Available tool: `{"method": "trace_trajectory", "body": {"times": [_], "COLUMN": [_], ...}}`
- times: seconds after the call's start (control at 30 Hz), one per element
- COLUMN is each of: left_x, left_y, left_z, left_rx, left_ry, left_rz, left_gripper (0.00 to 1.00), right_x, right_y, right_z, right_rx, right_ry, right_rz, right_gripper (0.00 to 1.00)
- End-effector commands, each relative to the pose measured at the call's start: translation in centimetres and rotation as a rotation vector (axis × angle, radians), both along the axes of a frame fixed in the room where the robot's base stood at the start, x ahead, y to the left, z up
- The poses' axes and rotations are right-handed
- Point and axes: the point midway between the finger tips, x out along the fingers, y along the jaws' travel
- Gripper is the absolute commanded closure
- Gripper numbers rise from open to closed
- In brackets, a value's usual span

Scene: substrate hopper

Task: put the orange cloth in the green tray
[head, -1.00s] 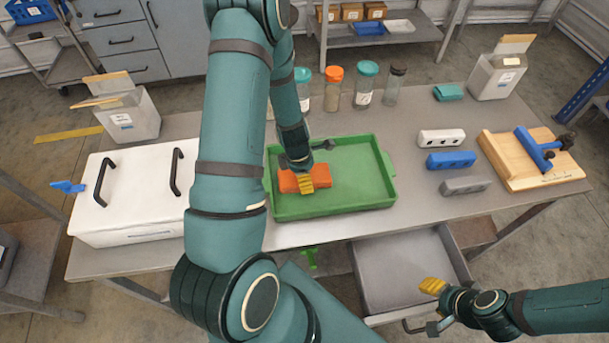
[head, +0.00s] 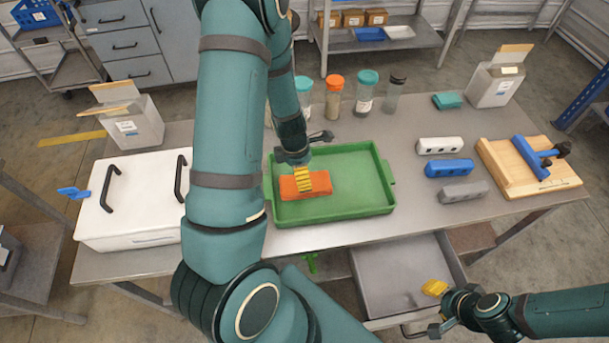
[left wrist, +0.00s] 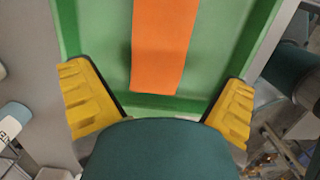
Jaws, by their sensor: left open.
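The orange cloth (head: 310,186) lies folded in the left part of the green tray (head: 352,209). In the left wrist view the cloth (left wrist: 160,60) rests on the floor of the tray (left wrist: 112,50), apart from both fingers. My left gripper (head: 303,180) is just above the cloth, its yellow fingers spread wide with nothing between them. In the left wrist view the left gripper (left wrist: 160,110) is open. My right gripper (head: 433,288) is low at the right near the open drawer; whether its fingers are apart is unclear.
A white lidded box (head: 130,205) stands left of the tray. Several jars (head: 334,97) line the table's back. White, blue and grey blocks (head: 450,163) and a wooden board (head: 525,165) lie to the right. A drawer (head: 405,280) stands open below the table's front.

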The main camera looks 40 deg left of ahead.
Motion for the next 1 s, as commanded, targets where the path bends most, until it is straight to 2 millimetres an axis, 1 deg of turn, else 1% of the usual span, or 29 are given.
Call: {"method": "trace_trajectory", "body": {"times": [0.03,0.1,0.2,0.3,0.43,0.57,0.67,0.77,0.87,0.9,0.97,1.0], "left_x": [0.0,-0.2,-0.4,-0.5,-0.6,-0.6,-0.6,-0.6,-0.7,-0.7,-0.8,-1.0], "left_y": [0.1,0.2,0.3,0.4,0.5,0.4,-0.4,-2.3,-5.3,-6.7,-8.8,-10.3], "left_z": [1.5,2.7,4.0,4.8,5.3,5.2,4.6,3.3,1.5,0.8,-0.1,-0.7], "left_rx": [0.001,0.001,0.001,0.0,0.0,0.001,0.01,0.034,0.064,0.075,0.089,0.097], "left_ry": [-0.002,-0.002,-0.002,0.0,0.0,0.001,0.001,-0.007,-0.029,-0.045,-0.074,-0.096], "left_rz": [-0.002,-0.001,-0.001,-0.001,-0.001,-0.007,-0.084,-0.279,-0.58,-0.714,-0.913,-1.044], "left_gripper": [0.0,0.0,0.0,0.0,0.0,0.0,0.0,0.0,0.0,0.0,0.0,0.0], "right_x": [0.0,0.0,0.0,0.0,0.0,0.0,0.0,0.0,0.0,0.0,0.0,0.0], "right_y": [0.0,-0.1,-0.1,-0.1,-0.1,-0.1,-0.1,-0.1,-0.1,-0.1,-0.1,-0.1], "right_z": [0.8,1.3,1.9,2.3,2.4,2.4,2.4,2.4,2.4,2.4,2.4,2.4], "right_rx": [0.001,0.002,0.003,0.004,0.005,0.005,0.005,0.005,0.004,0.004,0.004,0.004], "right_ry": [-0.001,-0.002,-0.001,-0.002,-0.002,-0.001,-0.001,-0.001,0.0,0.0,0.0,0.0], "right_rz": [0.0,-0.001,-0.001,0.0,0.0,0.001,0.001,0.001,0.0,0.0,0.0,0.0], "right_gripper": [0.53,0.53,0.53,0.53,0.53,0.53,0.53,0.53,0.53,0.53,0.53,0.53]}}
